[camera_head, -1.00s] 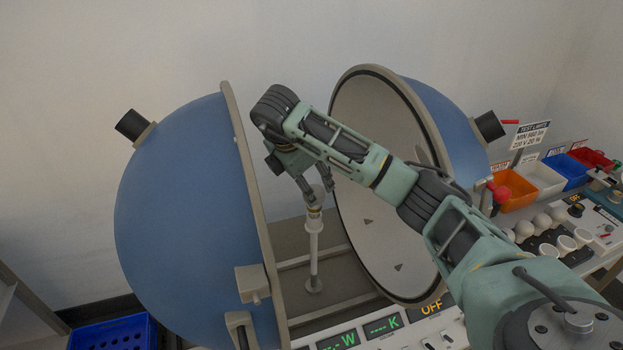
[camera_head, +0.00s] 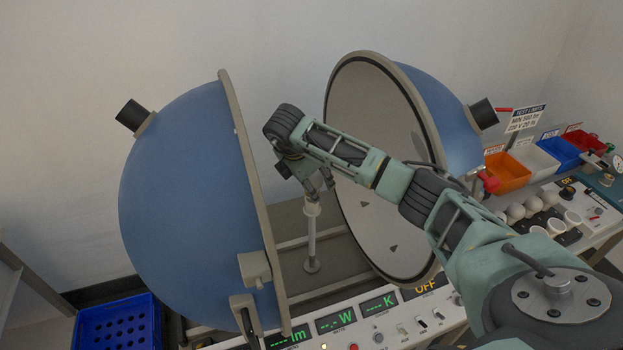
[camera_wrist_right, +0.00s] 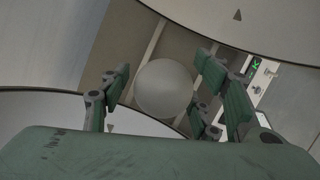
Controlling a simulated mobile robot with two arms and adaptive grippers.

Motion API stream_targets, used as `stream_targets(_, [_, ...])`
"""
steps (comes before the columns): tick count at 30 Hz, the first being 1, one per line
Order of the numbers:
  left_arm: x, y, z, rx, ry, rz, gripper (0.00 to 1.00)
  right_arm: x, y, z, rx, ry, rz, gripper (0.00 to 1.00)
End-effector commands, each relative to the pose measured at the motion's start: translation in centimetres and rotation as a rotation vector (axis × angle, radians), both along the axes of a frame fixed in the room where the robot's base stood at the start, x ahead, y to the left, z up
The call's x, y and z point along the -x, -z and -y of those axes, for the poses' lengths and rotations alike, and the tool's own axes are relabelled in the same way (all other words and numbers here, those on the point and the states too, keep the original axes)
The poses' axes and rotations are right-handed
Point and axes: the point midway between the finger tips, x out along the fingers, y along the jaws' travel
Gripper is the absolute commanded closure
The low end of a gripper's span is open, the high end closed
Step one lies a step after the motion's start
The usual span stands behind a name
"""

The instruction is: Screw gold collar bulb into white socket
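My right gripper (camera_head: 313,190) reaches down between the two dome halves, over the top of the upright post (camera_head: 312,237). In the right wrist view a round white bulb (camera_wrist_right: 164,88) sits between the fingers of my right gripper (camera_wrist_right: 160,90). The fingers stand on both sides of the globe, with narrow gaps showing, so the gripper looks open around it. The bulb's collar and the white socket at the post's top are hidden or too small to make out. My left gripper is not in view.
The blue dome's left half (camera_head: 190,205) and open right half (camera_head: 375,160) stand close on either side of my arm. A control panel (camera_head: 350,325) runs along the front. Coloured bins (camera_head: 508,175) and several white bulbs (camera_head: 533,205) are at right. A blue crate (camera_head: 118,325) is lower left.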

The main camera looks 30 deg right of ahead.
Motion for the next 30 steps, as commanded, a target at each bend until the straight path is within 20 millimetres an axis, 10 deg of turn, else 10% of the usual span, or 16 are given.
stream_targets(16, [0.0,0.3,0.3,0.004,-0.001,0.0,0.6,-0.1,0.0,0.0,-0.001,0.025,0.003,0.86])
stream_targets(30, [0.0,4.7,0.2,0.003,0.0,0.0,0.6,0.0,0.2,0.0,-0.003,0.818,0.004,0.86])
